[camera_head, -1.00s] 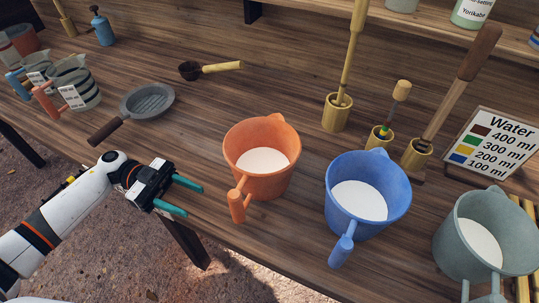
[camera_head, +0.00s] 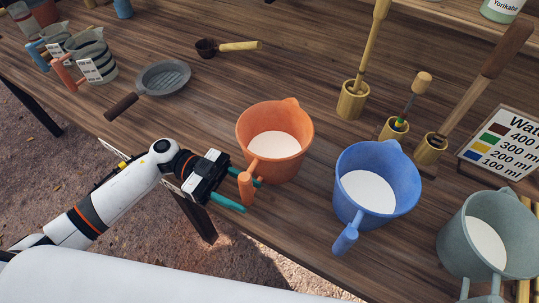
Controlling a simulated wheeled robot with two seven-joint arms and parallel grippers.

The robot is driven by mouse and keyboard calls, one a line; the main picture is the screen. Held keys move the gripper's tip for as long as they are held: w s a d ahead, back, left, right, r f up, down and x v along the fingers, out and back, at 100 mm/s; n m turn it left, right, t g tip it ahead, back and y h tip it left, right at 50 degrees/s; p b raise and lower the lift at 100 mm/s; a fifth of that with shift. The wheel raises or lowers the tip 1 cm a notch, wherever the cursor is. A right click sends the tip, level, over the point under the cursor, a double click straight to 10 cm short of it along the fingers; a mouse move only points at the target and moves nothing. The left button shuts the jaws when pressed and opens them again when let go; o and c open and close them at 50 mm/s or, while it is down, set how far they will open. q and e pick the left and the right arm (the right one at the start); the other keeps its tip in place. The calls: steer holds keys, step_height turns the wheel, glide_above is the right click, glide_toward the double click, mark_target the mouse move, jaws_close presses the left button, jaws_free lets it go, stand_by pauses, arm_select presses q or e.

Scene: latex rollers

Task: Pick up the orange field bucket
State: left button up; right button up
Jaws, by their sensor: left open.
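The orange field bucket (camera_head: 291,125) stands upright on the wooden table in the middle of the head view, with white contents inside. Its handle (camera_head: 246,189) points toward the front left and hangs near the table's front edge. My left gripper (camera_head: 248,195) comes in from the left with its teal fingers apart, one on the far side and one on the near side of the handle. The handle covers part of the fingers, and I cannot tell whether they touch it. My right gripper is not in view.
A blue bucket (camera_head: 360,205) and a grey-green bucket (camera_head: 461,245) stand to the right. A grey pan (camera_head: 163,79) and a small ladle (camera_head: 228,47) lie behind on the left. Bamboo holders with tools (camera_head: 352,100) and a water sign (camera_head: 508,142) stand behind the buckets.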

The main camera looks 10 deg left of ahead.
mark_target(245, 176)
arm_select(q)
steer(key=shift+x, duration=0.8)
steer(key=shift+c, duration=0.6)
jaws_close()
steer(key=shift+w+r, duration=0.1)
steer(key=shift+r, duration=0.15)
steer(key=shift+r+p, duration=0.45)
steer(key=shift+r, duration=4.35)
